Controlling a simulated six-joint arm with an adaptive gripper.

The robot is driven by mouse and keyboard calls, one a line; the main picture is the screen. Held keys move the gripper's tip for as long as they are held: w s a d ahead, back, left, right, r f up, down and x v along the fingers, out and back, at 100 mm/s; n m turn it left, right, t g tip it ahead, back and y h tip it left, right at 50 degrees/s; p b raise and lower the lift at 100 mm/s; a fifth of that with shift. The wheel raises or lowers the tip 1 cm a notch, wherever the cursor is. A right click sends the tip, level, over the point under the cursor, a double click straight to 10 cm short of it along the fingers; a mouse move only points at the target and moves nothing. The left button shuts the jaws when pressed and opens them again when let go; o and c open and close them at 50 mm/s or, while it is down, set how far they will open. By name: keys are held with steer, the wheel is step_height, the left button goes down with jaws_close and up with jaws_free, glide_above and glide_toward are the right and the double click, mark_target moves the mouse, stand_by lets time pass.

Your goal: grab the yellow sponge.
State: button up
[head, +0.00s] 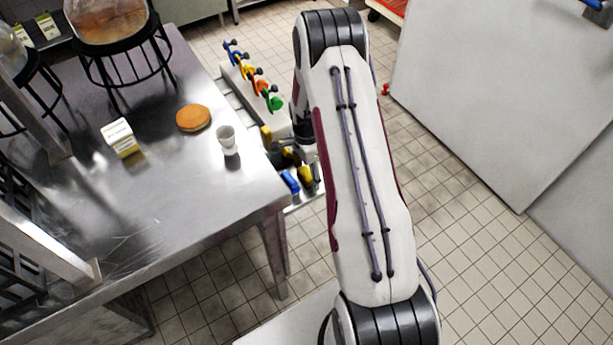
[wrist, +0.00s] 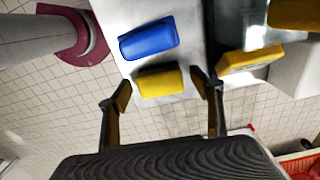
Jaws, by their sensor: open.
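A yellow sponge (wrist: 160,80) lies on a pale surface in the wrist view, beside a blue sponge (wrist: 148,37). My gripper (wrist: 163,87) is open, with one finger to the left and one to the right of the yellow sponge in the picture. Whether the fingers are level with it or above it I cannot tell. In the head view a yellow block (head: 305,173) and the blue sponge (head: 290,182) show beside the steel table, and my arm partly hides the gripper there.
Another yellow block (wrist: 250,58) lies to the right in the wrist view. The steel table (head: 190,205) holds a white cup (head: 228,140), a round orange-brown item (head: 193,118) and a small carton (head: 119,138). Coloured hooked items (head: 262,86) stand behind.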

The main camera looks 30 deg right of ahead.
mark_target(306, 173)
steer(key=c, duration=1)
steer(key=shift+r, duration=0.1)
steer(key=shift+r, duration=4.9)
